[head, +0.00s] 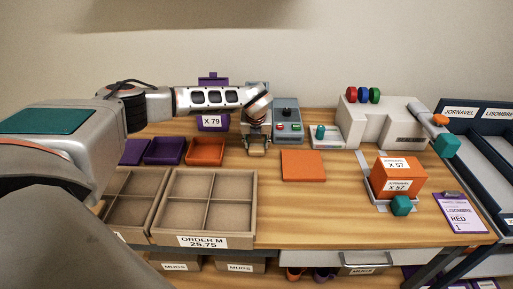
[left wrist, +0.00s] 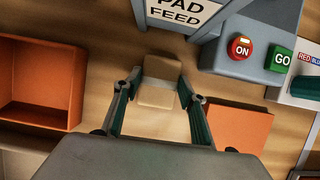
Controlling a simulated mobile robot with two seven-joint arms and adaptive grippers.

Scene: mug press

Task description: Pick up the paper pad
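The paper pad (left wrist: 158,92) is a small tan block. In the left wrist view it lies between my left gripper's two fingers, just below the PAD FEED sign (left wrist: 180,12). My left gripper (left wrist: 157,82) is open and points down, with a finger on each side of the pad. A narrow gap seems to show at the left finger; whether the right finger touches is unclear. In the head view my left gripper (head: 257,149) is at the front of the pad feed, and the pad is hard to separate from it. My right gripper is not in view.
A grey control box (head: 287,115) with buttons stands close to the right of the gripper. An orange mat (head: 303,166) lies in front of it. An orange bin (head: 206,151) is to the left, with a divided order tray (head: 204,240) nearer.

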